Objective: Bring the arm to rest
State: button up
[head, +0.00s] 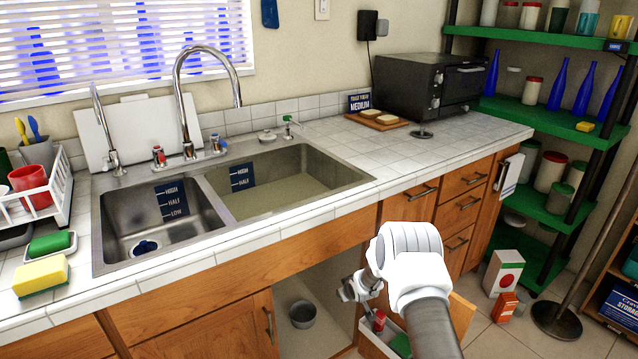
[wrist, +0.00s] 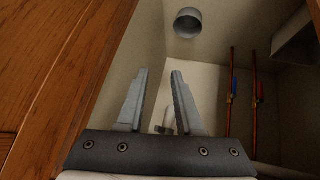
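My arm reaches down in front of the open cabinet under the sink (head: 325,270). My gripper (head: 350,291) is at the opening, right of the cabinet's middle. In the wrist view my gripper (wrist: 160,75) has its two fingers apart with nothing held between them. It points into the cabinet, with a wooden panel (wrist: 60,60) close on the left. A small pale fitting shows behind the fingers; I cannot tell what it is.
A red-capped bottle (head: 379,320) stands in a rack beside my gripper. Copper pipes (wrist: 230,95) with red and blue handles run along the cabinet's back. The counter (head: 420,145) lies above; green shelves (head: 545,205) stand right.

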jog(key=s+d+r+m+h, duration=0.1)
jog(key=s+r, duration=0.2)
jog(key=r, duration=0.8)
jog(key=s+d+r, duration=0.2)
jog(key=s+r, duration=0.1)
jog(key=r, duration=0.7)
jog(key=s+d+r+m+h, duration=0.1)
jog(key=s+r, duration=0.2)
jog(key=r, duration=0.8)
jog(key=s+d+r+m+g, duration=0.1)
jog(key=s+r, duration=0.5)
jog(key=s, duration=0.2)
jog(key=s+d+r+m, duration=0.1)
jog(key=s+r, duration=0.4)
jog(key=s, duration=0.3)
jog(key=s+r+m+g, duration=0.1)
jog(key=s, duration=2)
notch_tip(320, 180, up, 16)
jog(key=p, duration=1.6)
jog(key=shift+s+a+r, duration=0.15)
jog(key=shift+r, duration=0.1)
jog(key=shift+s, duration=0.1)
